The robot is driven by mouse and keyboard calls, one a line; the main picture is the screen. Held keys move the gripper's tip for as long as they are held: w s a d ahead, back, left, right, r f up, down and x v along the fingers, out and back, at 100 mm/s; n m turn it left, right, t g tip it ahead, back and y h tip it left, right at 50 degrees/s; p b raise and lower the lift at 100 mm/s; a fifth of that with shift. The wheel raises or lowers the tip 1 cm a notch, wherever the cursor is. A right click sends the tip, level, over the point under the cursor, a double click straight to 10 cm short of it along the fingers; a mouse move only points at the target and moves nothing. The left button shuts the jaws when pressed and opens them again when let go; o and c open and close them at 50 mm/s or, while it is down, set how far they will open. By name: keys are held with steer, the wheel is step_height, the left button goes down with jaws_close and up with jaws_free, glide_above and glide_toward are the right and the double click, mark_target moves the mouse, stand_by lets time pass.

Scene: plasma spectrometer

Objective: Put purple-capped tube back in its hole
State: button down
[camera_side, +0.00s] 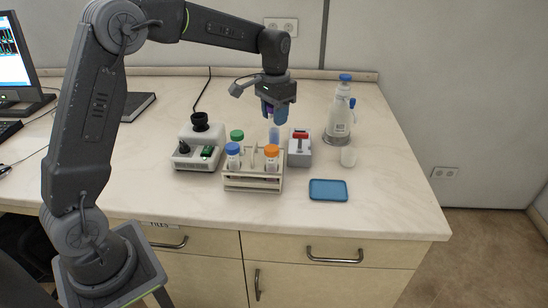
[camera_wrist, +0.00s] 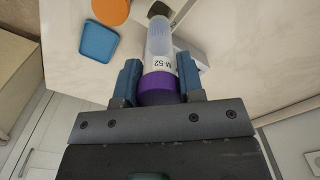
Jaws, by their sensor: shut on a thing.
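My gripper (camera_side: 276,110) is shut on the purple cap (camera_wrist: 158,86) of a clear tube (camera_wrist: 159,42) labelled M-52. In the side view the tube (camera_side: 274,134) hangs upright below my gripper, above the back right of the rack. The light tube rack (camera_side: 252,184) stands on the bench. It holds tubes with a blue cap (camera_side: 233,149), an orange cap (camera_side: 271,151) and a green cap (camera_side: 237,135). The hole under the held tube is hidden in the side view.
A white device with a red part (camera_side: 300,134) stands right of the rack, with a bottle (camera_side: 339,122) behind it. A blue tray (camera_side: 328,190) lies at the front right. A white instrument (camera_side: 198,150) stands left of the rack.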

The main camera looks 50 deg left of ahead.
mark_target(275, 142)
step_height(275, 142, down, 8)
steer(key=shift+f, duration=0.15)
stand_by(0.3)
steer(key=shift+f, duration=0.15)
steer(key=c, duration=0.7)
jaws_free()
steer(key=shift+c, duration=0.2)
